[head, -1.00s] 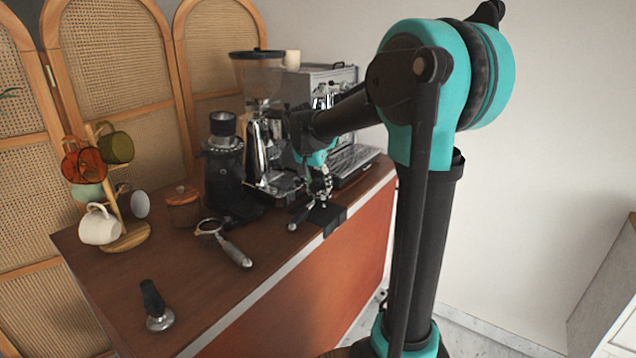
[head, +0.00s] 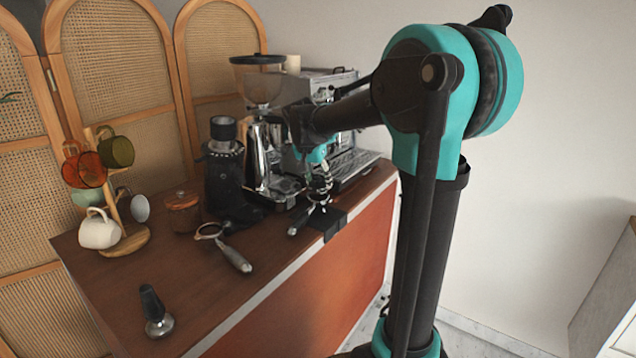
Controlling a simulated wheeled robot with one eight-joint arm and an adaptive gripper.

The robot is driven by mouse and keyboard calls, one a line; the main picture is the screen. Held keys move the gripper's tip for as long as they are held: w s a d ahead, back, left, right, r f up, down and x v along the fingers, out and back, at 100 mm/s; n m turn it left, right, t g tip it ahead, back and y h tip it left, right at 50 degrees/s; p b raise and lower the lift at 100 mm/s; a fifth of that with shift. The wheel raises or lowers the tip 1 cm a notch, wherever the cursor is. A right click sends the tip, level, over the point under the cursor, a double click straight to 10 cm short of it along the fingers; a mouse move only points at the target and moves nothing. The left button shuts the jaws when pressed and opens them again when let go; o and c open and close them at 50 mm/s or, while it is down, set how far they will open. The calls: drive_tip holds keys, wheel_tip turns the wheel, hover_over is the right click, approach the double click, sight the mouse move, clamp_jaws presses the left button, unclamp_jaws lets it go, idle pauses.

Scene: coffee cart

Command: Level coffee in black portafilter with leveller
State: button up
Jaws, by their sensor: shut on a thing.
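The black portafilter (head: 294,230) is on the black mat (head: 334,226) at the counter's front edge, its dark handle pointing toward the lower left. My gripper (head: 320,188) points down just above its basket. It is shut on a small silvery thing, apparently the leveller, mostly hidden by the fingers. I cannot tell whether this touches the coffee. The basket and the coffee are too small and covered to make out.
A second portafilter with a grey handle (head: 236,258) lies to the left. The grinder (head: 224,170) and espresso machine (head: 345,150) stand behind. A mug tree (head: 128,242) is at the far left.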

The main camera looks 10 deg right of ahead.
drive_tip(key=shift+r, duration=0.3)
drive_tip(key=shift+r, duration=2.5)
